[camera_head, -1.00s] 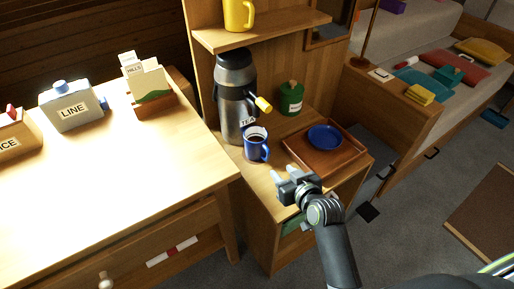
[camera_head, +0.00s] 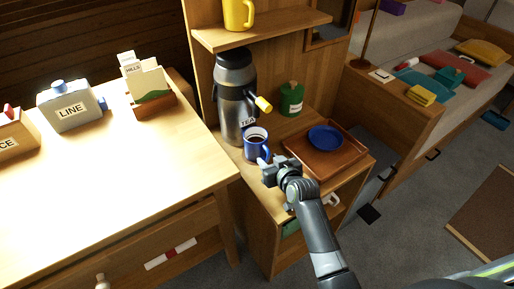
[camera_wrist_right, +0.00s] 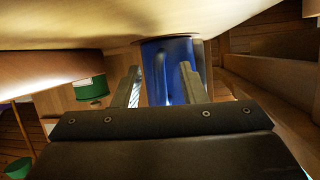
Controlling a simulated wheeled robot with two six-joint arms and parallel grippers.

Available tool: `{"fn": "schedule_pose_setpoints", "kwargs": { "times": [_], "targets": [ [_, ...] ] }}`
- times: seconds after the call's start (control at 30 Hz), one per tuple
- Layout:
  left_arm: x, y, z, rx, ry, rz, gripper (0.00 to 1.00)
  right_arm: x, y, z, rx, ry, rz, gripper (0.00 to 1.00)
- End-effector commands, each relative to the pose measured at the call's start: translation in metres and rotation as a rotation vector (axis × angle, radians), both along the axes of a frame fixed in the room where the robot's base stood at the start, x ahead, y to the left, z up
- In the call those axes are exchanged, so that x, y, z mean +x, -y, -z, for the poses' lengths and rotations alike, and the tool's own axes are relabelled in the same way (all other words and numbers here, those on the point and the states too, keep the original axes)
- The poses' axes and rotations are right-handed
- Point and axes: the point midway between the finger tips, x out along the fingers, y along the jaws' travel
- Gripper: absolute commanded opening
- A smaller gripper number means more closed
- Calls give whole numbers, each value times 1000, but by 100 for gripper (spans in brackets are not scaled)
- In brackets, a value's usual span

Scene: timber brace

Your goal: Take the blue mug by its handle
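The blue mug (camera_head: 250,147), with a white rim and dark contents, stands upright on the wooden cabinet top in front of the steel urn. My right gripper (camera_head: 264,167) is just in front of the mug, on its handle side. In the right wrist view, which looks upside down, the blue mug (camera_wrist_right: 170,60) shows between the two spread fingers of my right gripper (camera_wrist_right: 161,78). The gripper is open. The handle is partly hidden, and I cannot tell whether the fingers touch it. My left gripper is not in view.
The steel urn (camera_head: 234,85) stands close behind the mug. A brown tray (camera_head: 340,160) with a blue dish (camera_head: 325,138) lies to the right, and a green jar (camera_head: 291,98) stands behind it. A shelf (camera_head: 275,27) with a yellow mug (camera_head: 239,14) hangs above.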

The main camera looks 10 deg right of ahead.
Motion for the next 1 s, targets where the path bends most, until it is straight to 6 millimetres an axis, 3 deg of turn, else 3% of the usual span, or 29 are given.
{"fn": "schedule_pose_setpoints", "kwargs": {
  "times": [0.13,0.43,1.0],
  "targets": [
    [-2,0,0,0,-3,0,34,0,0,0,0,0,0,38],
    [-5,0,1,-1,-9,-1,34,0,0,0,0,0,0,0],
    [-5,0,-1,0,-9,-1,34,1,0,-10,1,8,0,0]
  ]
}}
